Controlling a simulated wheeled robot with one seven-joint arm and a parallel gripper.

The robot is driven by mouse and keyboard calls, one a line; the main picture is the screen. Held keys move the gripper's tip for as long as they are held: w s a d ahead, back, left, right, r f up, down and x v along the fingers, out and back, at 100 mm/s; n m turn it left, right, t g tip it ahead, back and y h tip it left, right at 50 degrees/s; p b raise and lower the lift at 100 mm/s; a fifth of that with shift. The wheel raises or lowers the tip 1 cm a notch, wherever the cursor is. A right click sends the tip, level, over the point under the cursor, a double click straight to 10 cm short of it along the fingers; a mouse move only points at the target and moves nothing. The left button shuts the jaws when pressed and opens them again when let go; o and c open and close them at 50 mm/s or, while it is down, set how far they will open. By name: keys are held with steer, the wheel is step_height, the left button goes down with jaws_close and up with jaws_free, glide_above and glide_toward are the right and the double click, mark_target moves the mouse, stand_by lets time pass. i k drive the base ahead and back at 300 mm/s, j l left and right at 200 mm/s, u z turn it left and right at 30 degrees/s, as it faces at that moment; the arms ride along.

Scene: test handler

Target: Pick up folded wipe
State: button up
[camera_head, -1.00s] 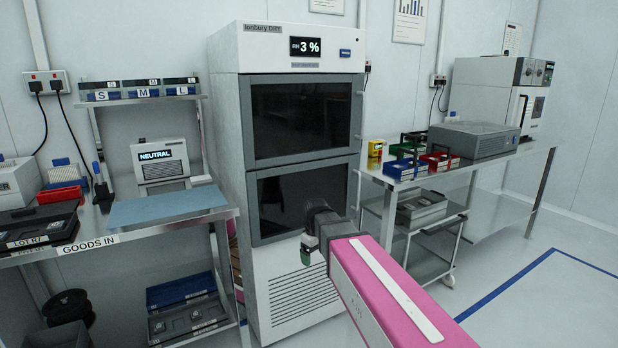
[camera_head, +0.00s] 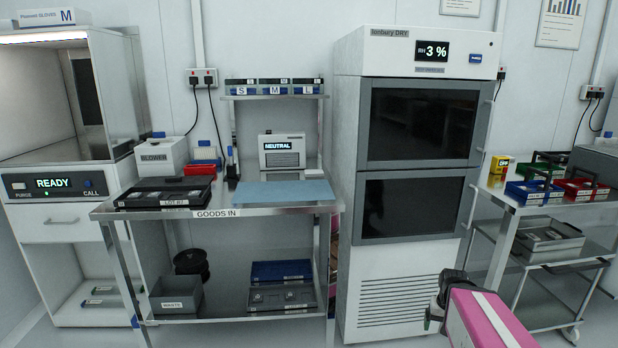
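A small white flat item (camera_head: 313,173), which may be the folded wipe, lies at the back right of the goods-in bench (camera_head: 222,212), by the blue mat (camera_head: 284,192). It is too small to tell for sure. My gripper (camera_head: 432,318) is at the lower right, in front of the drying cabinet and well apart from the bench. It is small and dark in view, and its fingers cannot be made out clearly.
A black lot tray (camera_head: 165,193) and a neutral-display unit (camera_head: 282,151) stand on the bench. The tall drying cabinet (camera_head: 345,200) is right of it. A ready-display station (camera_head: 60,185) is at left. A right-hand table (camera_head: 510,197) carries coloured bins.

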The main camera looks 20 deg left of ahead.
mark_target(308, 173)
steer(key=u, duration=1)
steer(key=k+j, duration=0.1)
steer(key=j+z, duration=0.05)
steer(key=j, duration=0.05)
